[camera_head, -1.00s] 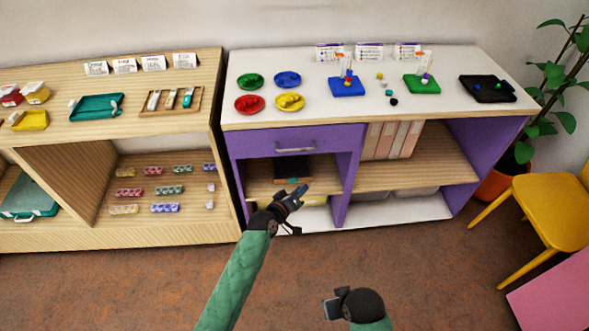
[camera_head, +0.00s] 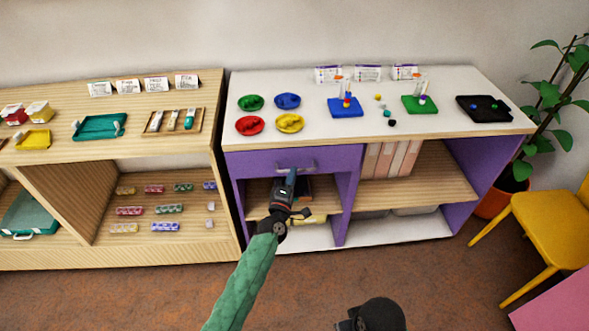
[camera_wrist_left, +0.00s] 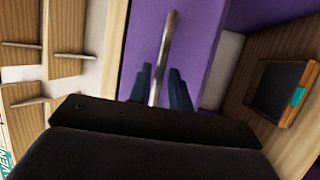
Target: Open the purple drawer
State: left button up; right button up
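The purple drawer (camera_head: 255,161) is shut, under the white top at the left of the purple cabinet. Its metal bar handle (camera_head: 307,164) is on its front. My left gripper (camera_head: 291,178) is at the drawer front, at the handle's left part. In the left wrist view the purple drawer front (camera_wrist_left: 208,25) fills the top middle. The handle (camera_wrist_left: 161,55) runs between the two open fingers of my left gripper (camera_wrist_left: 161,88), with gaps beside it. My right gripper (camera_head: 345,325) is low at the bottom edge, mostly cut off, and its fingers cannot be made out.
Below the drawer is an open shelf with a dark tray (camera_wrist_left: 280,88). The white top holds coloured plates, a blue board (camera_head: 346,108), a green board (camera_head: 420,104) and a black tray (camera_head: 485,115). A yellow chair (camera_head: 552,230) stands at the right.

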pick_arm(q)
jog(key=shift+x, duration=1.35)
pick_arm(e)
jog(key=shift+s+d+r, duration=0.25)
jog(key=shift+d+r, duration=0.05)
jog(key=shift+r, duration=0.1)
pick_arm(q)
grip_shut()
pick_arm(e)
jog(key=shift+r, duration=0.1)
